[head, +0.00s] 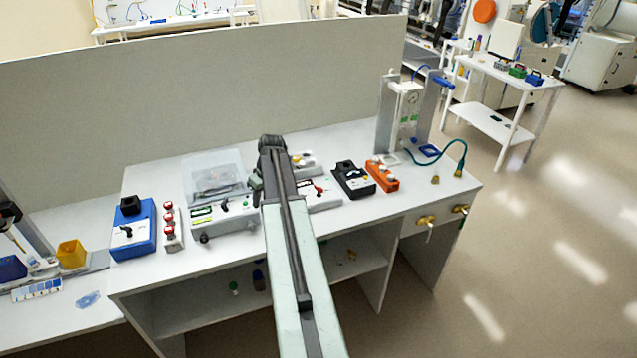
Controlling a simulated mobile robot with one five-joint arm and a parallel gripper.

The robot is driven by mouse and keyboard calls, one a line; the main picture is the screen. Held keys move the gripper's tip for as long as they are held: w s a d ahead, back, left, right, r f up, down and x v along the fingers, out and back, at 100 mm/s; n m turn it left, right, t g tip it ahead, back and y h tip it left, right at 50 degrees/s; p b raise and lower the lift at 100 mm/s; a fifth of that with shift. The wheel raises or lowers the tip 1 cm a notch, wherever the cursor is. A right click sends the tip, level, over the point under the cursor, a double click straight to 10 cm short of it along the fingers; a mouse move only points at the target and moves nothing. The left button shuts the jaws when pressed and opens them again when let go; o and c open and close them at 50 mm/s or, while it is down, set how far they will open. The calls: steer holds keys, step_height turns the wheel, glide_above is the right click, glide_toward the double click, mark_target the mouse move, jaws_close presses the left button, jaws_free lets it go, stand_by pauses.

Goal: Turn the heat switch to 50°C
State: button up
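No 50°C mark or heat label is readable at this size, so I cannot tell which control is the heat switch. Several knobbed devices stand on the white bench. A blue box (134,238) with a dark dial and a black block on top is at the left. A white instrument (222,216) with a green display and a dark knob is left of my arm. Another white instrument (322,194) is partly hidden behind my arm. My gripper (257,187) is at the arm's far end, over the bench near the white instruments. Its fingers are too small and hidden to tell their state.
Red-capped pieces (171,226) stand beside the blue box. A clear-covered tray (214,176) lies behind the white instrument. A black device (352,180) and an orange block (382,176) are to the right. A glass apparatus (405,110) stands far right. A tall panel (200,95) closes the back.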

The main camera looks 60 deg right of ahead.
steer(key=t+h+p, duration=0.1)
glide_toward(320, 188)
steer(key=shift+m, duration=0.4)
steer(key=b+x, duration=0.7)
steer(key=x, duration=0.1)
steer(key=shift+w+f, duration=0.25)
steer(key=shift+w, duration=0.05)
steer(key=shift+r, duration=0.1)
